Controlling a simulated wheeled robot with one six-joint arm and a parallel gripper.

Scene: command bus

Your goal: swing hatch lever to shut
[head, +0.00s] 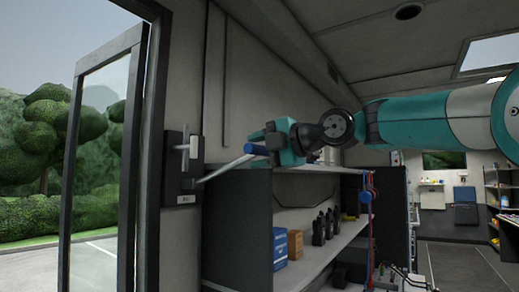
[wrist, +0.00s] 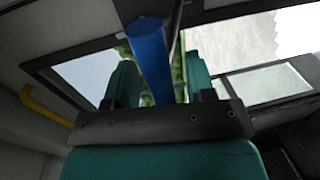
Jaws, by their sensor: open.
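The hatch lever is a grey metal rod (head: 222,168) with a blue grip (head: 257,149), reaching out to the right and slightly up from a dark wall plate (head: 183,184). My gripper (head: 268,139) is teal and open, at the blue grip's end. In the wrist view the blue grip (wrist: 149,50) lies between the two teal fingers, nearer the left one, and partly covers the view between them. I cannot tell whether a finger touches it. The grip's far end is hidden from the head view by my gripper.
A glazed door or hatch panel (head: 100,150) stands open at the left, with trees outside. Below my gripper is a shelf unit (head: 238,230) holding a blue box (head: 280,248), a brown box (head: 295,243) and several dark handsets. The aisle floor (head: 450,268) at the right is clear.

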